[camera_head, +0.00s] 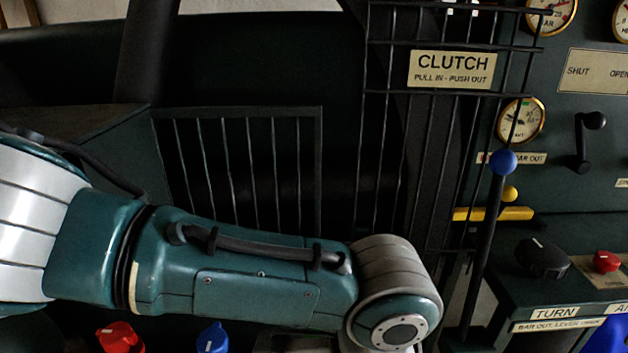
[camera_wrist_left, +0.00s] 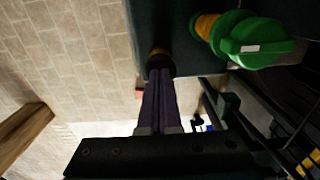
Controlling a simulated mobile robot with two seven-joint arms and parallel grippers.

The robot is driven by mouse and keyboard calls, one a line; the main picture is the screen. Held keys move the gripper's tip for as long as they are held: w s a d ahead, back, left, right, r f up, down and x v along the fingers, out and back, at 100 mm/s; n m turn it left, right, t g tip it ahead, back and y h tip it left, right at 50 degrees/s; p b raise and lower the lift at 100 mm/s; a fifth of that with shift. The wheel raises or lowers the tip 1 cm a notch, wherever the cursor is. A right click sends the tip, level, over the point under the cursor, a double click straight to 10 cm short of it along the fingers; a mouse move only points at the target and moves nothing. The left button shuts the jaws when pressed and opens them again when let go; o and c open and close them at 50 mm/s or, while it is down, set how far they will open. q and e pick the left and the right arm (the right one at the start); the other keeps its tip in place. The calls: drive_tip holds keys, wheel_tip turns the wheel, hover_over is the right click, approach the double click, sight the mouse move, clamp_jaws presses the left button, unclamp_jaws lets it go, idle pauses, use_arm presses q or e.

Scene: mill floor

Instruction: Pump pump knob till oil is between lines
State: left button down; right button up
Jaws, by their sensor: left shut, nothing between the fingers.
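My left gripper (camera_wrist_left: 160,80) shows in the left wrist view with its two dark fingers shut together and nothing between them. Its tips are at or just in front of a dark round knob (camera_wrist_left: 159,64) with a brass-coloured collar; I cannot tell whether they touch it. I cannot tell whether this is the pump knob. A green knob (camera_wrist_left: 260,42) on a brass stem sits to the right of it. In the head view my left arm crosses the lower left and its gripper is out of sight. No oil level or lines can be made out. My right gripper is not in view.
A barred guard with a CLUTCH sign (camera_head: 451,69) stands behind my arm. A blue-balled lever (camera_head: 502,162), a black knob (camera_head: 543,258) and a red button (camera_head: 606,261) are at the right. A red knob (camera_head: 120,337) and blue knob (camera_head: 212,338) sit below my arm.

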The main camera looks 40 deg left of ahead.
use_arm(q)
drive_tip(key=shift+f+b, duration=0.85)
drive_tip(key=shift+f, duration=0.45)
wheel_tip(320, 180, up, 4)
drive_tip(key=p, duration=0.4)
drive_tip(key=shift+r+p, duration=0.1)
drive_tip(key=shift+p, duration=0.2)
drive_tip(key=shift+f, duration=0.2)
drive_tip(key=shift+f+b, duration=1.9)
drive_tip(key=shift+f, duration=0.1)
drive_tip(key=shift+r+p, duration=2.1)
drive_tip(key=shift+p, duration=0.15)
drive_tip(key=shift+r, duration=0.1)
